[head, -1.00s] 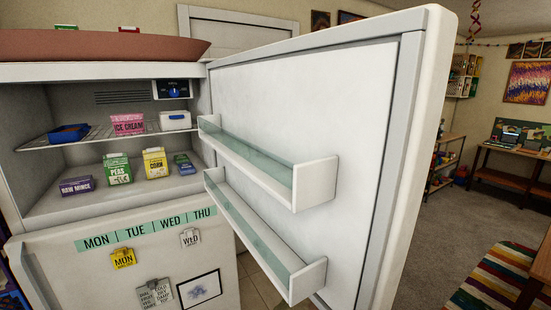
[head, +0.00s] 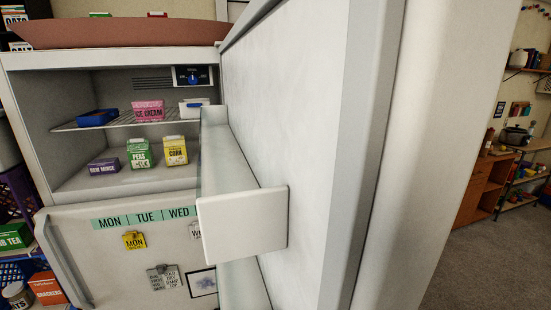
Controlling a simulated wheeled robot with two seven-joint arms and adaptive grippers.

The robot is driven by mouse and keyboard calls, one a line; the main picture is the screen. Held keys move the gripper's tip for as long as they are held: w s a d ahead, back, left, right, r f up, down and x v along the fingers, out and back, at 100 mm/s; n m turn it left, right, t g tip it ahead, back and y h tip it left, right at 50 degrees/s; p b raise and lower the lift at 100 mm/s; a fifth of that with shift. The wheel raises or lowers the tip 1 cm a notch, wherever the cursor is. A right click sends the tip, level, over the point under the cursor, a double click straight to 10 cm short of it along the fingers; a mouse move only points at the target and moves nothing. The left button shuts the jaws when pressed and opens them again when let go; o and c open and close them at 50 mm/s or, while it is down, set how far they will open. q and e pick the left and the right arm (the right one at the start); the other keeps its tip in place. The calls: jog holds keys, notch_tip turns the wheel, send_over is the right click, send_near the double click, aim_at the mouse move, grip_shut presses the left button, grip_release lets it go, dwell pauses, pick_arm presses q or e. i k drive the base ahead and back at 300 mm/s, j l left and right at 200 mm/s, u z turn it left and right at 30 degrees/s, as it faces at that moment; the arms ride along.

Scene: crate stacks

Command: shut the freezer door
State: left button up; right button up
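The white freezer door (head: 290,130) stands wide open on the right side of the freezer compartment (head: 95,190), its inner face and door shelves (head: 243,222) toward me. Its thick outer edge (head: 375,150) runs down the picture close to me. Inside the compartment are a purple mince box (head: 104,166), a green peas carton (head: 140,154), a yellow corn carton (head: 175,150), a pink ice cream box (head: 148,111), a blue box (head: 97,117) and a white tub (head: 194,107). Neither gripper is in view.
The closed lower fridge door (head: 75,240) has a day strip, notes and a handle at its left. Crates and food boxes (head: 47,287) stand at the left. Open grey floor (head: 455,270) and wooden shelves (head: 485,185) lie beyond the door at right.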

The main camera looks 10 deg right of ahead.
aim_at(341, 149)
jog(key=i+l+u, duration=0.1)
jog(key=l+u, duration=0.3)
jog(key=l, duration=0.3)
jog(key=l+u, duration=0.35)
jog(key=l, duration=0.35)
